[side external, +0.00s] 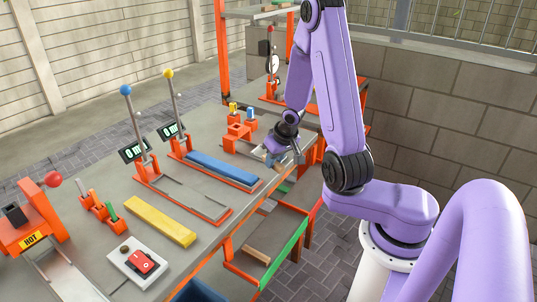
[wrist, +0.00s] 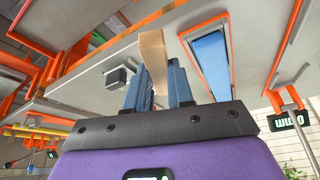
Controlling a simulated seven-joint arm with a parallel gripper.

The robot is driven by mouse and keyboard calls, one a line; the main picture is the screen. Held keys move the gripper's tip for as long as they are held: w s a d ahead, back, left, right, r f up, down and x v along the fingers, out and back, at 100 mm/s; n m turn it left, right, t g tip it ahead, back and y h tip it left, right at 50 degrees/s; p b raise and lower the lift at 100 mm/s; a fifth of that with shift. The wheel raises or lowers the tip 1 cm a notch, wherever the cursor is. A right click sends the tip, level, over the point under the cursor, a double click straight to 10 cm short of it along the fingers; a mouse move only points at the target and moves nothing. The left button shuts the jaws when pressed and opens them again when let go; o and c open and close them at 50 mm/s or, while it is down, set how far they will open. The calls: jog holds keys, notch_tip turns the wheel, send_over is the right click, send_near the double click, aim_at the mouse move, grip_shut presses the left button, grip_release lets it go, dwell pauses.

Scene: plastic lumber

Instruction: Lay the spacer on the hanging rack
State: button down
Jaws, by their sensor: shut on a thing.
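My gripper (side external: 283,156) is low over the far right part of the bench in the side view. In the wrist view its two blue-grey fingers (wrist: 160,88) are shut on a tan block (wrist: 152,48), which looks like the spacer. The block sticks out past the fingertips. In the side view the held block is too small and covered to make out clearly. The hanging rack (side external: 283,256), an orange frame with a green front bar, hangs below the bench's front edge. A small tan piece (side external: 257,255) lies in it. My gripper is above and beyond the rack, apart from it.
A blue plank (side external: 222,169) lies in an orange-framed station, and a yellow plank (side external: 160,220) lies nearer. Posts with a blue knob (side external: 126,90) and a yellow knob (side external: 168,73) stand upright. An orange holder (side external: 240,128) is close left of my gripper. A red switch (side external: 142,262) sits in front.

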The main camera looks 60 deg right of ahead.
jog(key=shift+s+f, duration=0.45)
jog(key=shift+s, duration=0.25)
jog(key=s+f+n, duration=0.1)
jog(key=s+f, duration=0.2)
jog(key=n+y, duration=0.2)
jog(key=n, duration=0.1)
send_over(282, 223)
jog(key=s, duration=0.1)
jog(key=shift+f, duration=2.45)
jog(key=shift+f, duration=4.3)
jog(key=shift+f, duration=0.8)
